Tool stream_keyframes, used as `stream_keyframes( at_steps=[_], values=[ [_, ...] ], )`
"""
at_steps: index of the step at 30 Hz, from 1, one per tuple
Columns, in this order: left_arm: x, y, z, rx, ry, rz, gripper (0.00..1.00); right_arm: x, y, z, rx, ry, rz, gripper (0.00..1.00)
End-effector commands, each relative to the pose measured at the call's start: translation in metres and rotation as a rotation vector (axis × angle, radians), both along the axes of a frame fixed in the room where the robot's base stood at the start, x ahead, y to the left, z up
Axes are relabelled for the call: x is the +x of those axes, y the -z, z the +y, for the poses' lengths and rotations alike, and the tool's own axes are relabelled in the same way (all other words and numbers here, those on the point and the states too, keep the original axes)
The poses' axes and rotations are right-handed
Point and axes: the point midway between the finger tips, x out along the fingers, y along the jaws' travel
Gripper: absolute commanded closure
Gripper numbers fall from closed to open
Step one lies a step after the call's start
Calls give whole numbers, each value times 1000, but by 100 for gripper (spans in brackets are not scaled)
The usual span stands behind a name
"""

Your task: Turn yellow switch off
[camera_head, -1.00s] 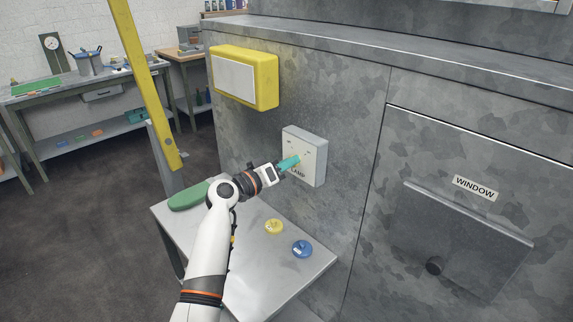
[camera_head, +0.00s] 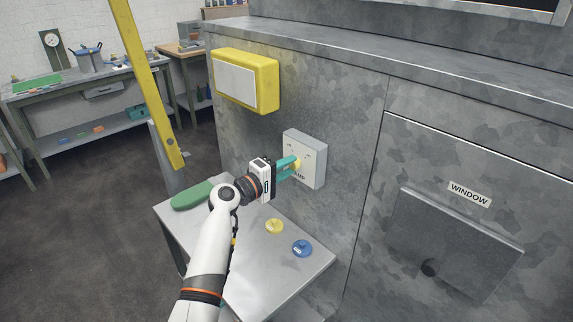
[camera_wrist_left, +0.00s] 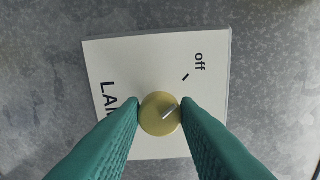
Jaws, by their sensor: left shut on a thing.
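The panel carries the words "off" and "LAMP", the second partly hidden. In the left wrist view the knob sits between the two green fingertips of my left gripper (camera_wrist_left: 160,112), one touching each side. In the head view the knob (camera_head: 298,164) is partly covered by my fingers. My right gripper is not in view.
A yellow box with a white face (camera_head: 235,80) hangs on the wall above left. Below is a grey table (camera_head: 250,262) with a yellow disc (camera_head: 274,226), a blue disc (camera_head: 302,248) and a green item (camera_head: 192,195). A "WINDOW" panel (camera_head: 455,235) is at right.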

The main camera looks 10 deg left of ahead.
Motion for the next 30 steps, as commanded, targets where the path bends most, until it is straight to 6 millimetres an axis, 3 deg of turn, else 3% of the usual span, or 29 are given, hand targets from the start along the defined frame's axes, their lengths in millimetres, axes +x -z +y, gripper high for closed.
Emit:
stream_keyframes(
  at_steps=[22,23,24,27,30],
  values=[
    [0,0,0,-77,-2,50,94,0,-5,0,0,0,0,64],
    [0,0,0,-77,-1,50,70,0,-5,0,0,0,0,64],
    [0,0,0,-76,-1,49,63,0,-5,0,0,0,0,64],
    [0,0,0,-76,-1,49,50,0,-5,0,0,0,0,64],
    [0,0,0,-76,-1,49,50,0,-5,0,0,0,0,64]
  ],
)
